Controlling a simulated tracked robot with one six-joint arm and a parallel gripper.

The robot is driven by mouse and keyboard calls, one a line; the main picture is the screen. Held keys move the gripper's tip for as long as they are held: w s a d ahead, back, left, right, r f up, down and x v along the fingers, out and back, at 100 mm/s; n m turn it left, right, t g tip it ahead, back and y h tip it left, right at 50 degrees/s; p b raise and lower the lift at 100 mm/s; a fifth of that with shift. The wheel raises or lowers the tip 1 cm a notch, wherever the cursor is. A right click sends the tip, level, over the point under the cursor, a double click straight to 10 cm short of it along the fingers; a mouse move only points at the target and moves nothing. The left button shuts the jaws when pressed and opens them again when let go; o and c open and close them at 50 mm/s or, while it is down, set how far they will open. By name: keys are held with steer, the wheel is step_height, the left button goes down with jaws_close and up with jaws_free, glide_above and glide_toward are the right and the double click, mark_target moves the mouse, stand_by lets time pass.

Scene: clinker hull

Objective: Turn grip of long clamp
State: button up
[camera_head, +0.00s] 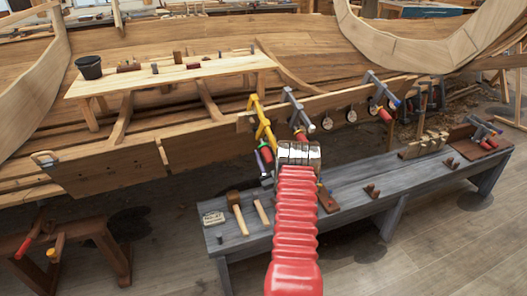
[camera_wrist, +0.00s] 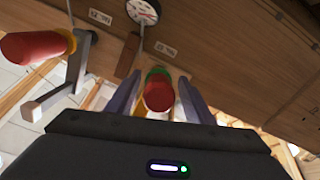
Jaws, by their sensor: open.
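In the wrist view, the two grey-purple fingers of my gripper (camera_wrist: 158,82) stand apart. A red grip (camera_wrist: 159,95) with a green collar lies between them, seen end on, with a gap to each finger. It seems to belong to the yellow clamp (camera_head: 262,122), which hangs on the hull plank in the head view. I cannot tell which clamp is the long one. A grey clamp (camera_head: 292,105) with a red handle hangs just right of it; a grey clamp with a red handle (camera_wrist: 35,47) is at left in the wrist view. My red arm partly hides the gripper in the head view.
Another grey clamp (camera_head: 378,88) hangs further right, past several round dials (camera_head: 327,123). Below, a grey bench (camera_head: 340,190) carries a mallet (camera_head: 237,208) and small wooden pieces. A plank (camera_head: 170,75) with a black bucket (camera_head: 90,68) lies above left. A sawhorse (camera_head: 85,235) stands front left.

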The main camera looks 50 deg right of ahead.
steer(key=shift+x, duration=1.05)
steer(key=shift+c, duration=0.5)
steer(key=shift+f, duration=0.1)
steer(key=c, duration=0.9)
